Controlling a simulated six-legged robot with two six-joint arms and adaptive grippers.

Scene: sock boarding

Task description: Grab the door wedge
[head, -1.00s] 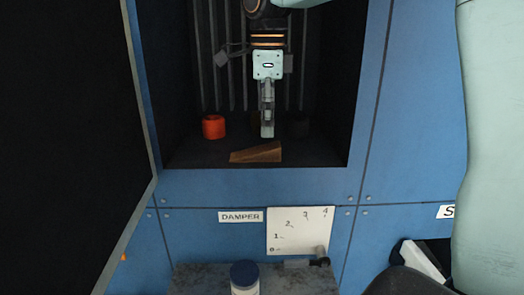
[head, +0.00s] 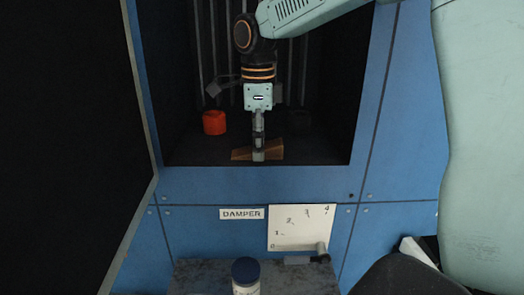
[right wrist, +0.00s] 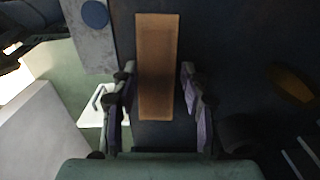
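The door wedge (head: 272,152) is a brown wooden wedge lying on the dark floor of the blue cabinet's opening, near its front edge. My right gripper (head: 258,156) points down over the wedge and hides its middle in the head view. In the right wrist view the wedge (right wrist: 157,65) lies lengthwise between the two fingers of my right gripper (right wrist: 158,95). The fingers are open, with a gap on each side of the wedge. My left gripper is in neither view.
An orange-red cylinder (head: 214,122) stands in the opening, left of the wedge. The blue cabinet frame (head: 250,183) bounds the opening. Below are a DAMPER label (head: 242,214), a white numbered plate (head: 300,228) with a lever, and a grey ledge (head: 205,280) bearing a blue-lidded jar (head: 245,272).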

